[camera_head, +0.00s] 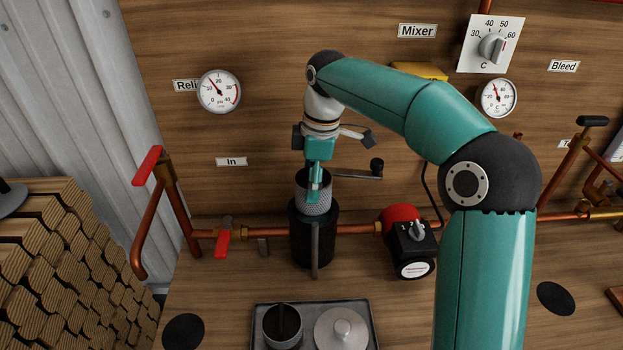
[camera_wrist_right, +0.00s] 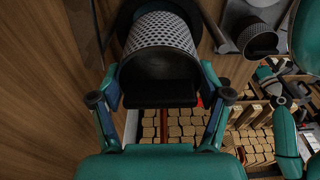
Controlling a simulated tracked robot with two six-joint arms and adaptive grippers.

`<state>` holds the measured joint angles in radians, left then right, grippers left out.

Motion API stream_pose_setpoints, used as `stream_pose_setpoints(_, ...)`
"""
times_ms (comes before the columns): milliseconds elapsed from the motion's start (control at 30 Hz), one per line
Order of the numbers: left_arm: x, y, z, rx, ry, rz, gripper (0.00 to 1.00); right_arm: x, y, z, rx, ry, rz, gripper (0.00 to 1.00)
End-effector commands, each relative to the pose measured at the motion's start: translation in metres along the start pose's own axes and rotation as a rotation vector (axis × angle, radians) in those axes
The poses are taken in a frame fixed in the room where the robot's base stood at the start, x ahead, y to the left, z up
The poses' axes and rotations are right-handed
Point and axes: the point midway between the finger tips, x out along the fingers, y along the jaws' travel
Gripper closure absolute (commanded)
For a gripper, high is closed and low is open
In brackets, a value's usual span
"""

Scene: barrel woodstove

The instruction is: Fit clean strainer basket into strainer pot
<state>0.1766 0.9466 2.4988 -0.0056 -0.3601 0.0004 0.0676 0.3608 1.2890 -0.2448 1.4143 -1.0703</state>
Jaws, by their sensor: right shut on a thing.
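The strainer basket (camera_head: 317,205), a perforated grey metal cup with a dark inside, hangs at the mouth of the black strainer pot (camera_head: 300,245). My right gripper (camera_head: 315,185) points down and is shut on the basket's upper part. In the right wrist view the basket (camera_wrist_right: 160,35) lies beyond my fingers, with a dark bar between them. The basket's lower end overlaps the pot's rim; I cannot tell how far it is inside. Part of my left arm seems to show at the right of the wrist view, its jaws unclear.
A grey tray (camera_head: 372,318) in front holds another dark-filled cup (camera_head: 283,328) and a round knobbed lid (camera_head: 341,330). Copper pipe (camera_head: 270,232) runs both sides of the pot. A red-and-black pump (camera_head: 408,240) stands right; a black-knobbed arm (camera_head: 350,176) sits behind.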

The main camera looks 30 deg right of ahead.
Motion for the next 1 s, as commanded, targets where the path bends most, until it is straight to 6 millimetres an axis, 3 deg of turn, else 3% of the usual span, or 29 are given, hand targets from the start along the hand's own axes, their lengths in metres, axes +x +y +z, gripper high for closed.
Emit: stream_pose_setpoints(1000, 0.014, -0.005, 0.000, 0.000, 0.000, 0.000, 0.00, 0.021, 0.000, 0.003, 0.000, 0.000, -0.001, 0.72)
